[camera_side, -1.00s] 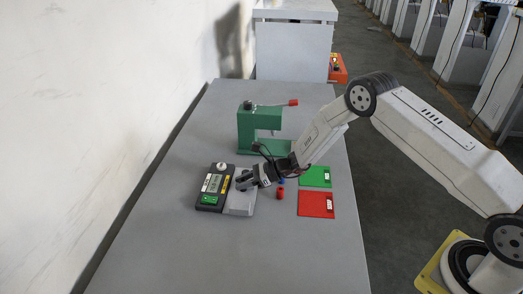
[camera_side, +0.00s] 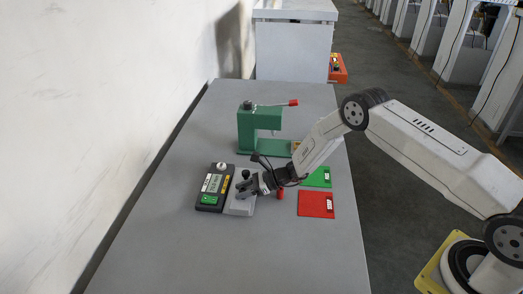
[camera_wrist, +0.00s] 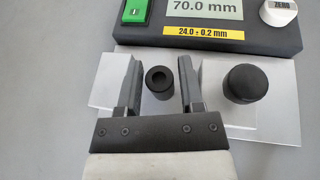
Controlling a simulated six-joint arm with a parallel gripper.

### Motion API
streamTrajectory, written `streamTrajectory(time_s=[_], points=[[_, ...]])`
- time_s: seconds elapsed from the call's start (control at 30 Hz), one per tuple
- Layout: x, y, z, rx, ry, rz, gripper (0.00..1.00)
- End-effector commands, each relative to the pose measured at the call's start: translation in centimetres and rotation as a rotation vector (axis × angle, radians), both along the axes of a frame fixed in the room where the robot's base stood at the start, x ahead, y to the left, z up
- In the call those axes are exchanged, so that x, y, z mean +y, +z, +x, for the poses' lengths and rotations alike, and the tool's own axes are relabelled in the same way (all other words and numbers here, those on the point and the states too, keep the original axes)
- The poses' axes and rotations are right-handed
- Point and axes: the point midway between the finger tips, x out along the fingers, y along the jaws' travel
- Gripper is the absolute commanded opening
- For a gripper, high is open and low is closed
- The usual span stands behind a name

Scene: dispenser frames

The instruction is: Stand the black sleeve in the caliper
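The caliper (camera_side: 211,199) is a dark unit with a grey metal base plate (camera_side: 238,208), left of my gripper in the side view. In the wrist view its display (camera_wrist: 197,8) reads 70.0 mm, above a yellow label reading 24.0 ± 0.2 mm. The black sleeve (camera_wrist: 158,82), with a round hole in its top, stands upright over the grey plate between my fingers. My gripper (camera_wrist: 158,85) is open, with a small gap on each side of the sleeve. A wider black cylinder (camera_wrist: 245,83) with a closed top stands right of my fingers; it also shows in the side view (camera_side: 245,173).
A green press (camera_side: 258,125) with a red-tipped lever stands behind. A green tray (camera_side: 316,176) and a red tray (camera_side: 315,204) lie to the right. A red piece (camera_side: 281,194) stands close beside my gripper. The front of the table is clear.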

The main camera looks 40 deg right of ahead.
Motion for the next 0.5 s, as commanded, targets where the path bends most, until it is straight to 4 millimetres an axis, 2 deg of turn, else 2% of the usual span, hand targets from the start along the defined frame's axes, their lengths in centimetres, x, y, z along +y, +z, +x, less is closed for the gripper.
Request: streamTrajectory(time_s=[0.37, 0.5], points=[[0.00, 0.31, 0.00, 0.000, 0.000, 0.000, 0.48], [-0.69, 0.68, -0.35, 0.000, -0.002, 0.000, 0.48]])
